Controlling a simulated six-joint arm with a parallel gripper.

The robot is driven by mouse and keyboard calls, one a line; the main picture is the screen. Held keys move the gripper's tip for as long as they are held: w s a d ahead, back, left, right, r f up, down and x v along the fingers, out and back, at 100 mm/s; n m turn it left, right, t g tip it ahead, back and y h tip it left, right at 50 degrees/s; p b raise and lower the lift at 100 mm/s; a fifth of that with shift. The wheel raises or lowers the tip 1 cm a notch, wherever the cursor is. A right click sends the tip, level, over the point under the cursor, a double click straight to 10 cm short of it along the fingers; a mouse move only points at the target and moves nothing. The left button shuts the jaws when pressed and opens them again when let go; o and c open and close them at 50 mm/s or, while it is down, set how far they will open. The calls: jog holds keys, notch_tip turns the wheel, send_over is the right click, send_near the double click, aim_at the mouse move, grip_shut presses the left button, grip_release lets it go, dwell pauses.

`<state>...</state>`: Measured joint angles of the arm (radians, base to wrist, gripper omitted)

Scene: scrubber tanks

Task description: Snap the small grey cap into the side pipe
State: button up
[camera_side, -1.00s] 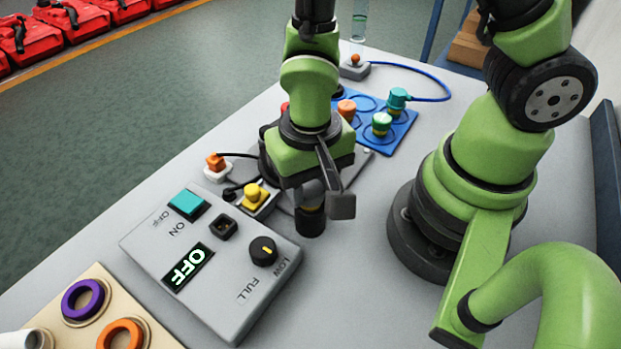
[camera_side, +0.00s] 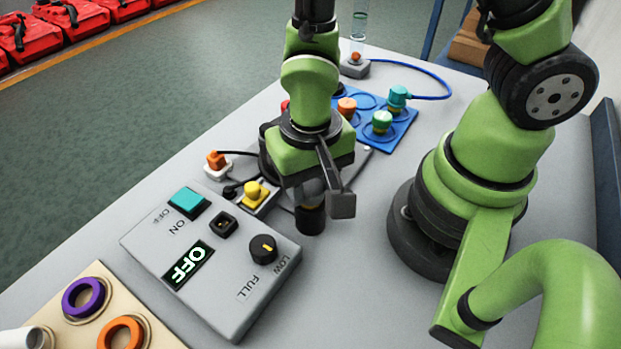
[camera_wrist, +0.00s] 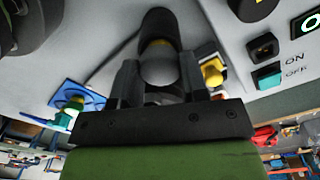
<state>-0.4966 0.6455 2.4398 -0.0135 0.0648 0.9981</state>
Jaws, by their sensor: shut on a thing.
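My gripper (camera_side: 322,198) points down over the bench just behind the grey control box. In the wrist view its two dark fingers (camera_wrist: 160,72) are shut on a small rounded grey cap (camera_wrist: 160,66). A short black pipe (camera_wrist: 157,24) with a yellowish ring lies directly beyond the cap in that view. In the side view the black pipe (camera_side: 310,220) shows below the fingers, with a grey part just above it. The cap and pipe line up closely, but I cannot tell whether they touch or whether the cap is inside. The gripper body hides part of this area.
The control box (camera_side: 225,285) reads OFF and stands in front of the gripper. A yellow plug (camera_side: 254,192) and an orange plug (camera_side: 216,160) sit close to its left. A blue plate (camera_side: 400,130) with coloured knobs lies behind. Bare bench shows at the front right.

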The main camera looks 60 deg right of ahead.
jog(key=o, duration=1.7)
jog(key=shift+c, duration=0.2)
jog(key=shift+r, duration=0.1)
jog(key=shift+r, duration=3.45)
jog(key=shift+r, duration=0.15)
jog(key=s+d+r+n+t+y, duration=0.1)
jog(key=s+d+r+t, duration=0.1)
jog(key=r, duration=0.6)
jog(key=s+d+r+n+t+y, duration=0.1)
jog(key=s+d+r+t, duration=0.1)
jog(key=d+r+t, duration=0.3)
notch_tip(320, 180, up, 3)
jog(key=shift+d+r, duration=0.15)
